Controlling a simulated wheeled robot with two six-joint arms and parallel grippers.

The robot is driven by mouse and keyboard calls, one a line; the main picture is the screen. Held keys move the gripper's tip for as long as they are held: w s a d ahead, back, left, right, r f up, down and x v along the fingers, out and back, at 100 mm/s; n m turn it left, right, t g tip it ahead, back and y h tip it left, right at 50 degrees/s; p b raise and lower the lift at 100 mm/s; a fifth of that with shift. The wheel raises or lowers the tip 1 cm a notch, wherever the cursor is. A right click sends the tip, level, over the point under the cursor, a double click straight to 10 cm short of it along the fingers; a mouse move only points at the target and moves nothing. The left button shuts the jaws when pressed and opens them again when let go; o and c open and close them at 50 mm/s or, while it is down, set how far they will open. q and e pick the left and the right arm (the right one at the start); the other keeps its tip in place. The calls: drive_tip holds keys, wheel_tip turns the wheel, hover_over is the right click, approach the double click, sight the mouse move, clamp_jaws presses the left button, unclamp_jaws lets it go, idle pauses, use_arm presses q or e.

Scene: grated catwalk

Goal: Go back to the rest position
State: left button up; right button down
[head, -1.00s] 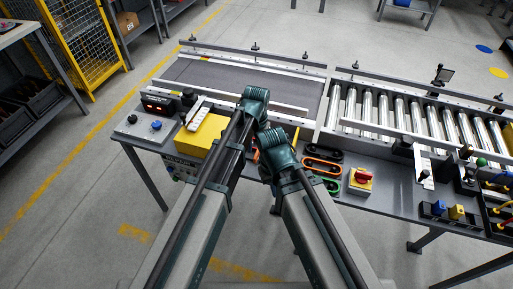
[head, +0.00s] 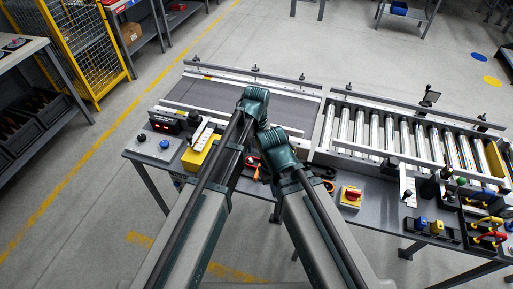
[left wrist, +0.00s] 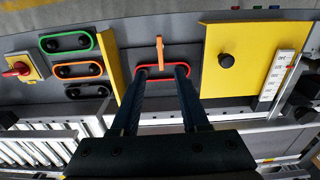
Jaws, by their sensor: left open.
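My left gripper (left wrist: 166,73) shows in the left wrist view with its two dark fingers apart. A red loop handle (left wrist: 162,68) with an orange lever (left wrist: 160,50) lies behind the fingertips; I cannot tell whether they touch it, and nothing looks gripped. In the head view my two arms rise from the bottom and their bent joints meet near the middle, over the bench's front part. They hide the left gripper's fingers there. My right gripper is not seen in either view.
A grey bench (head: 330,207) carries a dark belt (head: 210,97) and a roller conveyor (head: 375,128). A yellow box (head: 196,157), a red switch (head: 352,194) and several black holders stand along its front edge. A yellow cage (head: 80,50) stands at the far left. Floor beyond the bench is open.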

use_arm(q)
drive_tip(key=s+a, duration=0.3)
drive_tip(key=s, duration=0.5)
drive_tip(key=s+a+y, duration=0.1)
drive_tip(key=s+a, duration=0.2)
drive_tip(key=s, duration=0.5)
drive_tip(key=shift+s, duration=0.4)
drive_tip(key=shift+c, duration=0.3)
